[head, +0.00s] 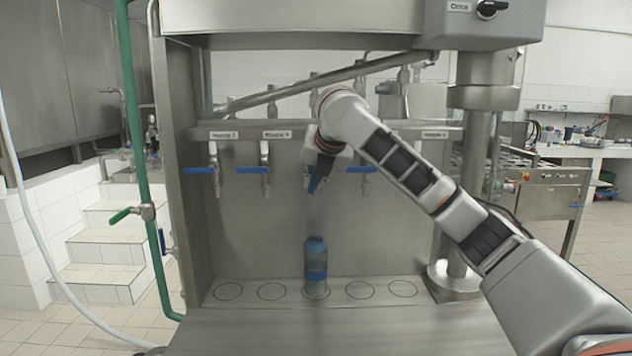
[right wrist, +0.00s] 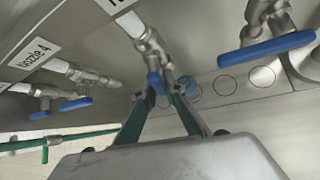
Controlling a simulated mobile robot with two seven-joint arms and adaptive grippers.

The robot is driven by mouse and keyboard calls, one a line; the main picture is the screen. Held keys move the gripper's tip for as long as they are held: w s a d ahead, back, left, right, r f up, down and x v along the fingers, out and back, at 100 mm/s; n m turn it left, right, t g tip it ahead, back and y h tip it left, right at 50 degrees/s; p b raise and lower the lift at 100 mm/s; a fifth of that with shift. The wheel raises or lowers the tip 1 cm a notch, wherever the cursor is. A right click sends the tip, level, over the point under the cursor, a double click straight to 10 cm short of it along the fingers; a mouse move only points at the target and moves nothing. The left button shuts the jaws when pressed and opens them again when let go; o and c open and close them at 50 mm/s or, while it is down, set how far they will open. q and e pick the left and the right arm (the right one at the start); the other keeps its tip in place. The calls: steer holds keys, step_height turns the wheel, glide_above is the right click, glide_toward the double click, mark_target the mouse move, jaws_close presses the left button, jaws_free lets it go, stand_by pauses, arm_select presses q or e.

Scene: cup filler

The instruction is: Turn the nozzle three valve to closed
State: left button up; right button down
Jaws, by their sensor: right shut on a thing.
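The nozzle three valve is the middle one in the row. Its blue handle (head: 314,185) points down and is tilted in the head view, unlike the level handles beside it. The handle also shows in the right wrist view (right wrist: 154,83), under a metal valve body (right wrist: 152,50). My right gripper (head: 311,187) is shut on this handle, its dark green fingers (right wrist: 160,88) on either side. The arm hides the nozzle three label and most of the valve body. A blue bottle (head: 316,262) stands upright on the middle circle below. My left gripper is not in view.
Neighbouring valves have level blue handles: nozzle 4 (head: 251,170), one at far left (head: 198,170) and one at right (head: 360,170), close to my gripper. A green pipe (head: 133,120) stands at the left. The other visible circles on the shelf (head: 240,302) are empty.

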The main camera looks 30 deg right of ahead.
steer(key=m+t+y, duration=0.2)
steer(key=shift+w+a+r+y, duration=0.15)
steer(key=shift+w+a+y, duration=0.05)
steer(key=shift+a+y, duration=0.2)
steer(key=shift+w+a+r+m+t+y, duration=0.1)
steer(key=shift+a+r+m+t+y, duration=0.05)
steer(key=shift+m+t+y, duration=0.35)
steer(key=shift+w+a+r+m+t+y, duration=0.15)
steer(key=shift+m+t+y, duration=0.25)
steer(key=shift+t, duration=0.2)
steer(key=shift+a+r+m+t+y, duration=0.1)
steer(key=shift+r+m+t+y, duration=0.3)
steer(key=shift+m+t, duration=0.3)
steer(key=shift+a+r+m+t+y, duration=0.1)
steer(key=shift+r+m+t+y, duration=0.05)
steer(key=shift+m+t+y, duration=0.45)
steer(key=shift+r+m+t+y, duration=0.3)
steer(key=shift+m+t, duration=0.3)
steer(key=shift+t, duration=0.2)
steer(key=c, duration=2.1)
jaws_free()
steer(key=shift+w, duration=0.1)
